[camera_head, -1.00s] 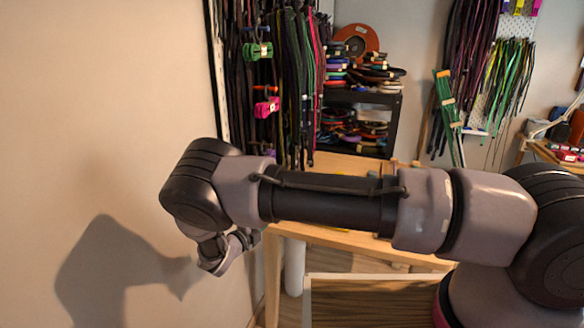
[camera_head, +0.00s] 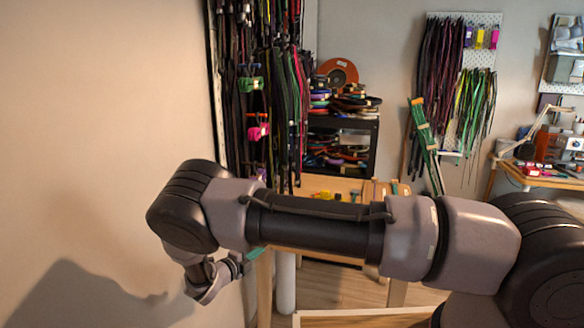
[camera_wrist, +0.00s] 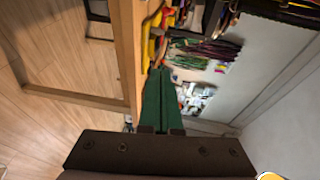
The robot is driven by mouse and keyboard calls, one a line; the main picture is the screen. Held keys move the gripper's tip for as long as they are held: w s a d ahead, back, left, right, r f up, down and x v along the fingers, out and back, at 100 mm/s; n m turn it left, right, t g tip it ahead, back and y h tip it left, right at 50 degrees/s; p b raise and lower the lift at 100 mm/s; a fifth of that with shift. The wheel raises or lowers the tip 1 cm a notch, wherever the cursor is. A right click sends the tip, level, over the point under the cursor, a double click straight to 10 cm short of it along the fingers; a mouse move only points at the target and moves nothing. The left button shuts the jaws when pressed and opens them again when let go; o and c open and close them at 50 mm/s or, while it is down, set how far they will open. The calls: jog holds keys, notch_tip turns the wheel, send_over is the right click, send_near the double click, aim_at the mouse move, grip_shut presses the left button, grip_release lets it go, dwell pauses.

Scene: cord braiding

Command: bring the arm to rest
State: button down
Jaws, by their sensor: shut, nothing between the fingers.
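My arm reaches across the head view from right to left and bends down at a dark elbow near the plain wall at left. My gripper (camera_head: 256,252) is mostly hidden behind my wrist in the head view; only a small green part shows. In the wrist view my gripper (camera_wrist: 160,72) has its two green fingers side by side, closed together with nothing between them. The fingers point toward a wooden table edge and colourful items, and I cannot tell how far off these are.
A wooden table (camera_head: 335,184) stands behind my forearm, with small yellow items on it. Hanging cords (camera_head: 290,110), a black shelf of spools (camera_head: 345,122) and a green ladder-like stand (camera_head: 425,140) are at the back. A wooden edge (camera_head: 355,318) is at the bottom. Wood floor shows between.

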jog(key=s+d+r+m+g+y, duration=0.15)
jog(key=d+r+m+g, duration=0.45)
jog(key=d+r+m, duration=0.75)
jog(key=w+d+r+m+g+y, duration=0.15)
jog(key=d+r+m+g, duration=0.45)
jog(key=d+r+m, duration=0.7)
jog(key=s+d+r+m+t+y, duration=0.2)
jog(key=s+d+r+m+y, duration=0.1)
jog(key=s+r+m, duration=0.8)
jog(key=s+d+r+m+t+y, duration=0.3)
jog(key=s+d+r+m, duration=0.3)
jog(key=s+r+m, duration=0.5)
jog(key=s+m+y, duration=0.1)
jog(key=m, duration=0.3)
jog(key=shift+s+r+t, duration=0.2)
jog(key=shift+r+t, duration=0.1)
